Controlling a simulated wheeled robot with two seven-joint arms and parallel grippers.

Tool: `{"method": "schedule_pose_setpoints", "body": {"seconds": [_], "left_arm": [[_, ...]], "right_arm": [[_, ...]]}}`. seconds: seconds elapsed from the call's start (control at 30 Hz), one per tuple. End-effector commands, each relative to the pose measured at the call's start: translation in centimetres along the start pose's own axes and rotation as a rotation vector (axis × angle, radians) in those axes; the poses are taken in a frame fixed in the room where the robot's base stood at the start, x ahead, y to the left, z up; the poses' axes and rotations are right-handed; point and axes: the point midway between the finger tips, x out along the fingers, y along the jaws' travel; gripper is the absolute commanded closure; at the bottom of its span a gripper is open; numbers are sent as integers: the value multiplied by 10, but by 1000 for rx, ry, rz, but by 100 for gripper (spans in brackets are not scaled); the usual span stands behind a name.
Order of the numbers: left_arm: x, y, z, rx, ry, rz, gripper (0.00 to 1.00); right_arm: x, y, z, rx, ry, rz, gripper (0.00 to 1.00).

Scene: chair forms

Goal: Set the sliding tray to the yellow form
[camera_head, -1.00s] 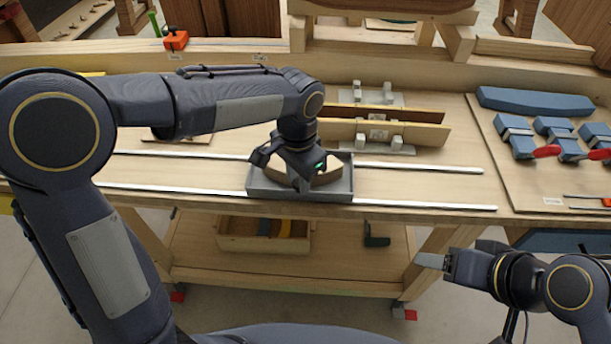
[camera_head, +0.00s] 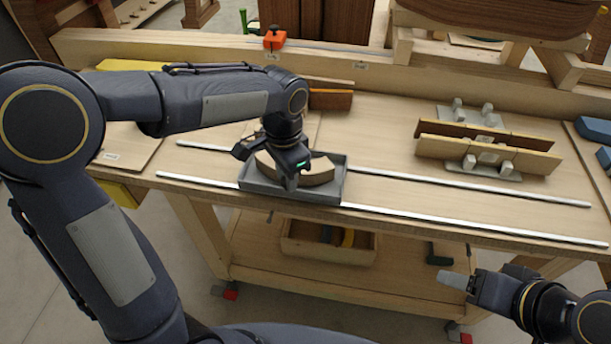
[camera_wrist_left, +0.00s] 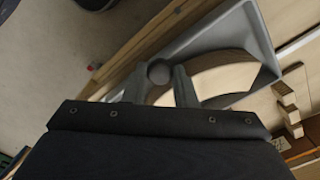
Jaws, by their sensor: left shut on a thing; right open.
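The grey sliding tray (camera_head: 345,185) sits on two metal rails (camera_head: 450,222) near the bench's front edge, left of their middle. A curved wooden piece (camera_head: 320,172) lies in it; both show in the left wrist view, the tray (camera_wrist_left: 262,35) and the piece (camera_wrist_left: 225,75). My left gripper (camera_head: 292,182) is shut on the tray's round grey knob (camera_wrist_left: 158,72). Yellow parts show behind my left arm (camera_head: 128,66) and below it at the bench's left end (camera_head: 124,194); my arm hides what joins them. My right gripper (camera_head: 458,282) is open and empty before the bench.
Wooden boards in grey holders (camera_head: 488,152) stand on the right, behind the rails. An orange clamp (camera_head: 274,40) is on the back rail. A wooden box (camera_head: 328,243) is on the lower shelf. The rails right of the tray are clear.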

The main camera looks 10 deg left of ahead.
Motion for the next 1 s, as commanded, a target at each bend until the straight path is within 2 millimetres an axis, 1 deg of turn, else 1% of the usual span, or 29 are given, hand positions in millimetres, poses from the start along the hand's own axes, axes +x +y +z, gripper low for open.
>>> {"method": "schedule_pose_setpoints", "body": {"seconds": [0.03,0.17,0.4,0.6,0.8,1.0], "left_arm": [[-2,-10,8,-9,5,-3,100],[-2,-33,31,-9,5,-4,100],[-2,-79,77,-11,4,-5,100],[-2,-112,110,-7,2,-5,100],[-2,-134,133,-5,2,-4,100],[-2,-146,145,-2,3,-4,100]], "right_arm": [[0,0,0,0,0,0,39],[-1,-1,-1,0,0,0,39],[-4,-2,-2,0,0,0,39],[-7,-3,-4,0,0,0,39],[-9,-4,-4,0,0,0,39],[-9,-4,-5,0,0,0,39]]}}
